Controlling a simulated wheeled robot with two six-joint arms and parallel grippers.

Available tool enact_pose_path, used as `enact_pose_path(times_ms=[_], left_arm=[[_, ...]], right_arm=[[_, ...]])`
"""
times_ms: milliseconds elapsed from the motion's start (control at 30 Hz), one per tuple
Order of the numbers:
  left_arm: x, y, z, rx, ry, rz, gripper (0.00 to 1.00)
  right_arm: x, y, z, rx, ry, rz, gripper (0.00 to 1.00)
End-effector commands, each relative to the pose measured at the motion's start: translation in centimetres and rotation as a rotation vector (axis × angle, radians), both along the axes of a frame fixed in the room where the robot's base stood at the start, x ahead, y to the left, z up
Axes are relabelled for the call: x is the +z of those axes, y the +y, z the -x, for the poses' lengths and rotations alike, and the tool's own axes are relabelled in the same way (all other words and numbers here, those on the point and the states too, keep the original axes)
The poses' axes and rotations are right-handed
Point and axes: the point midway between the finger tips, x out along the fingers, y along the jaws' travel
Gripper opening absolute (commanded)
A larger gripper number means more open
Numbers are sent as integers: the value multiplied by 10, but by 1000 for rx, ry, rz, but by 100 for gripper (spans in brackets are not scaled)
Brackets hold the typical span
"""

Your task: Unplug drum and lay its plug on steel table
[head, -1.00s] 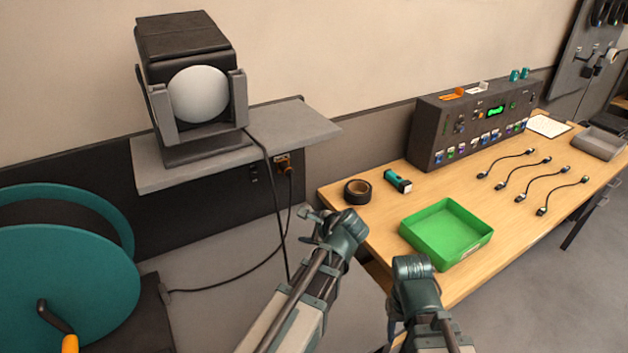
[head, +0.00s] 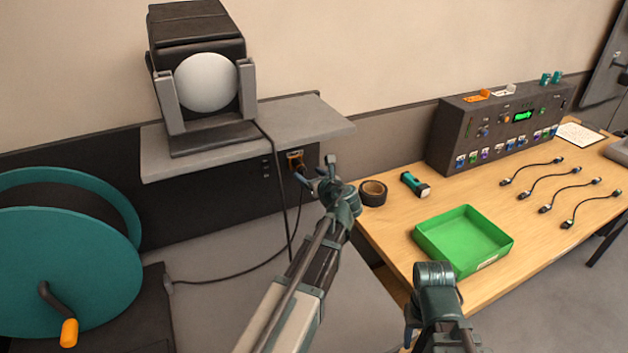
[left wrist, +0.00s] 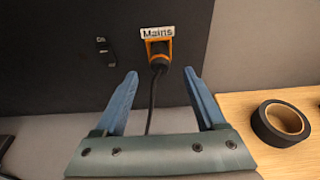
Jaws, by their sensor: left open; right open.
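The drum (head: 65,265) is a teal cable reel with an orange-handled crank at the left of the head view. Its black cable (head: 230,278) runs across to the wall panel. The drum's dark plug (left wrist: 158,66) sits in the orange socket (left wrist: 159,46) labelled "Mains"; in the head view the socket is just beyond my left gripper (head: 319,174). My left gripper is open, its two blue fingers on either side of the plug's line and short of it, holding nothing. My right gripper (head: 428,310) is low by the wooden table's front edge, its fingers mostly hidden.
A grey shelf (head: 300,120) with a lamp (head: 205,85) overhangs the socket. The wooden table (head: 390,228) holds black tape (head: 373,193), a torch (head: 415,184), a green tray (head: 463,240), a control desk (head: 500,130) and several short cables.

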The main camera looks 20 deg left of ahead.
Motion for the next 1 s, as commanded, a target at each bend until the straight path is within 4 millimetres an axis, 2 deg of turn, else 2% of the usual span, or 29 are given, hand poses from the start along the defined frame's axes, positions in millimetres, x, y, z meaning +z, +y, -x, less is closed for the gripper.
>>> enact_pose_path(times_ms=[200,400,867,1000], left_arm=[[-10,21,-20,1,0,0,72],[-13,34,-30,1,-1,0,72],[-14,38,-34,0,0,0,72],[-14,38,-34,0,0,0,51]], right_arm=[[-9,0,0,0,0,0,50],[-13,0,0,0,0,0,50],[-14,0,0,0,0,0,50],[-14,0,0,0,0,0,50]])
